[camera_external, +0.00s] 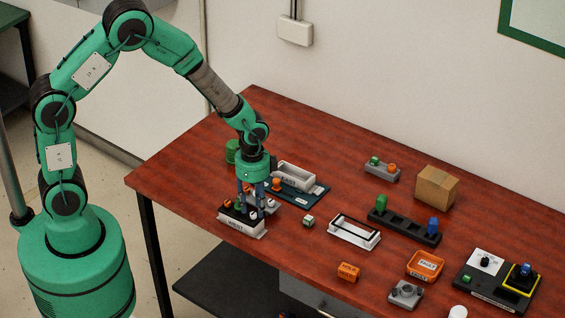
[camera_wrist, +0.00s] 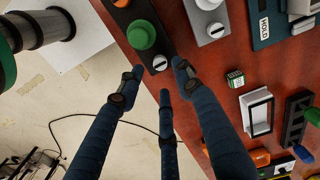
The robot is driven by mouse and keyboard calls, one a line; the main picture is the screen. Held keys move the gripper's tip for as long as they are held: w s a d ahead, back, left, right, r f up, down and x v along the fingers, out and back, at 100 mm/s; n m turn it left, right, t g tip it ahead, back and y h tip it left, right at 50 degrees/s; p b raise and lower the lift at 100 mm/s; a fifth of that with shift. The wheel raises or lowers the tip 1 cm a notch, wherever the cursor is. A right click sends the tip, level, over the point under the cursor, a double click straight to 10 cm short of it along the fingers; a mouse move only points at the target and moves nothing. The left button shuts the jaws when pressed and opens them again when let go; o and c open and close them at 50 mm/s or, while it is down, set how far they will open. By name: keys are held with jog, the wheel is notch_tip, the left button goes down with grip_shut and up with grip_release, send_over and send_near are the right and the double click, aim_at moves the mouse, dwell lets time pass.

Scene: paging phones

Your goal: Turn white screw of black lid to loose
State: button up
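The black lid (camera_external: 228,214) lies on top of a white box (camera_external: 247,230) with a printed label, at the table's near left edge. In the wrist view the black lid (camera_wrist: 147,57) carries a large green knob (camera_wrist: 141,35) and a round white slotted screw (camera_wrist: 159,64) at its end. My gripper (camera_external: 254,207) points down over the box. In the wrist view my gripper (camera_wrist: 157,82) has its dark blue fingers spread apart, with nothing held between them. The white screw shows between and just beyond the fingertips. Whether any finger touches it I cannot tell.
A grey block with a white slotted screw (camera_wrist: 215,30) sits close beside the lid. A dark blue tray (camera_external: 312,195) is behind. A small green-and-white cube (camera_external: 308,221) and a white open frame (camera_external: 357,239) stand to the right. The table edge is close.

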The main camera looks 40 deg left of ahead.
notch_tip(320, 180, up, 11)
jog(key=s+a+r+n+t+b, duration=0.1)
jog(key=a+r+n, duration=0.4)
jog(key=a+r, duration=0.7)
jog(key=shift+s+a+r+t+h, duration=0.25)
jog(key=shift+s+r+t, duration=0.2)
jog(key=shift+r, duration=0.25)
jog(key=shift+d+f, duration=0.1)
jog(key=shift+d, duration=0.05)
jog(key=n+g+p, duration=0.1)
jog(key=g, duration=0.1)
send_over(254, 213)
notch_tip(254, 213, down, 14)
dwell(0.4)
notch_tip(254, 213, down, 14)
jog(key=shift+r+b, duration=0.25)
jog(key=shift+b, duration=0.5)
